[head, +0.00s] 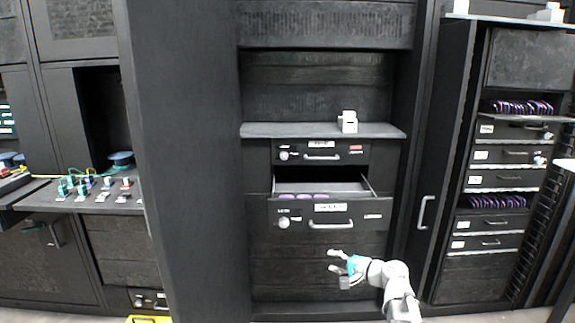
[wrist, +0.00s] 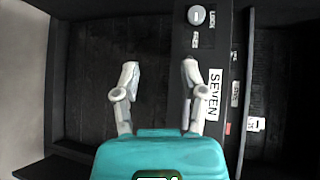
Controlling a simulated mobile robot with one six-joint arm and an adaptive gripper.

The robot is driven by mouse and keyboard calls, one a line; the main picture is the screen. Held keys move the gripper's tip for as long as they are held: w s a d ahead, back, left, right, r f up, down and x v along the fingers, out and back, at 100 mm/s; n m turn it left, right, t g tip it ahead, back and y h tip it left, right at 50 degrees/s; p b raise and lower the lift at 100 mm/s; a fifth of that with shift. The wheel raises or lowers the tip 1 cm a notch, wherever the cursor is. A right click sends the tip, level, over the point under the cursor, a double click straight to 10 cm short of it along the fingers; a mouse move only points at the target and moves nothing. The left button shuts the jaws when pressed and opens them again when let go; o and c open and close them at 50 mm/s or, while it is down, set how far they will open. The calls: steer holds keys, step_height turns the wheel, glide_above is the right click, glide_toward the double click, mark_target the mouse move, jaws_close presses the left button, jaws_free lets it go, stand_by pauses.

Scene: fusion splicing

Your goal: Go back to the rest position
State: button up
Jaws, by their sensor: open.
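My gripper (head: 335,261) is open and empty in the head view. It appears below the front of the open drawer (head: 350,216) of the central cabinet. In the wrist view my gripper (wrist: 160,74) shows two grey fingers spread apart with nothing between them, and its teal body at the bottom. The right finger overlaps a dark drawer front with a label reading SEVEN (wrist: 214,95) and a round lock knob (wrist: 196,15). My arm reaches in from the lower right in the head view.
The open drawer holds purple items (head: 305,195). A shut drawer (head: 350,152) is above it, under a shelf with a small white device (head: 347,122). A rack with purple cables (head: 522,107) is at the right. A bench (head: 75,203) with colourful connectors is at the left.

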steer(key=s+a+f+n+g+h, duration=0.3)
steer(key=s+f+n+g, duration=0.25)
steer(key=s+f, duration=0.3)
steer(key=s+d+f+n+g+h, duration=0.4)
steer(key=s+d+f+g+h, duration=0.15)
steer(key=s+h, duration=0.35)
step_height(320, 180, up, 24)
steer(key=p, duration=2.4)
steer(key=shift+s+d+f+t+y, duration=0.2)
steer(key=shift+s+t+y, duration=0.1)
steer(key=shift+s, duration=0.15)
